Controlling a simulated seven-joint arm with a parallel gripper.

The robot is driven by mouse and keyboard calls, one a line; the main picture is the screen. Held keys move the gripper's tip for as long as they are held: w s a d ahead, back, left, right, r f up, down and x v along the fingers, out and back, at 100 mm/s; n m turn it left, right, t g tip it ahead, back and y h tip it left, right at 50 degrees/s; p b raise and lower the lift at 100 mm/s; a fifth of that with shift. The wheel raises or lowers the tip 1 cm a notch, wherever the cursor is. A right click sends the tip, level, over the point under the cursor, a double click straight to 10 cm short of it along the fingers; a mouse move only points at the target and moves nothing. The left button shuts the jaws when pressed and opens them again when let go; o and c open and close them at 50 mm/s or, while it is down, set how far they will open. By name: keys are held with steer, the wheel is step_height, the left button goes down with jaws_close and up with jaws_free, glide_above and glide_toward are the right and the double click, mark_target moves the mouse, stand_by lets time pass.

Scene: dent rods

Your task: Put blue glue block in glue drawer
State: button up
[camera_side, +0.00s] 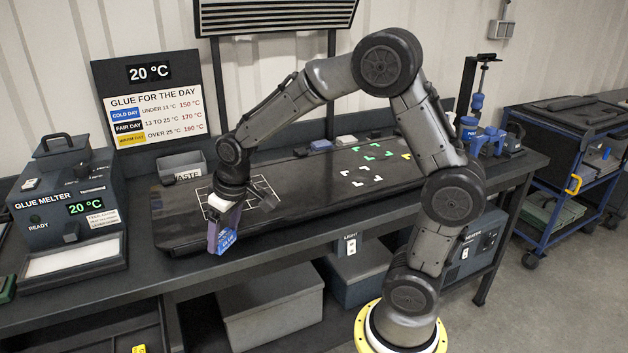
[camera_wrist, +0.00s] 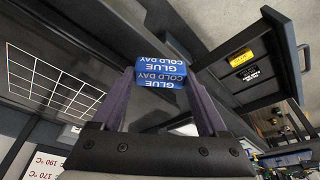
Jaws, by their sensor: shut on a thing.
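The blue glue block (camera_wrist: 161,72), lettered "GLUE COLD DAY", is between the two purple fingers of my gripper (camera_wrist: 163,88) in the wrist view. In the side view my gripper (camera_side: 225,226) is shut on the blue block (camera_side: 227,241) and holds it tilted at the front edge of the bench, near the black mat's left end. An open drawer (camera_wrist: 283,92) shows at upper right in the wrist view, with a yellow-labelled and a black-labelled block inside. In the side view an open drawer with yellow in it (camera_side: 121,338) is cut off at bottom left, below the bench.
The glue melter (camera_side: 70,225) stands on the bench to the left. A waste bin (camera_side: 184,171) and a white-lined grid (camera_side: 262,188) are behind my gripper. The sign (camera_side: 152,100) reads 20 °C. A grey box (camera_side: 270,310) is under the bench.

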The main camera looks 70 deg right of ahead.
steer(key=s+d+r+m+g+h, duration=0.1)
steer(key=s+d+r+m, duration=0.4)
steer(key=d, duration=0.6)
steer(key=s+d+r+m+h, duration=0.1)
steer(key=s+d+r+m, duration=0.2)
steer(key=s+d+r, duration=0.6)
glide_toward(292, 181)
steer(key=shift+w+d+f, duration=0.25)
steer(key=shift+f, duration=0.15)
steer(key=shift+w+d+f, duration=0.35)
steer(key=shift+d+f, duration=0.05)
steer(key=shift+f, duration=0.25)
steer(key=shift+w+f, duration=0.1)
steer(key=shift+f, duration=1.55)
steer(key=o, duration=1.2)
steer(key=shift+f, duration=0.15)
steer(key=shift+o, duration=0.2)
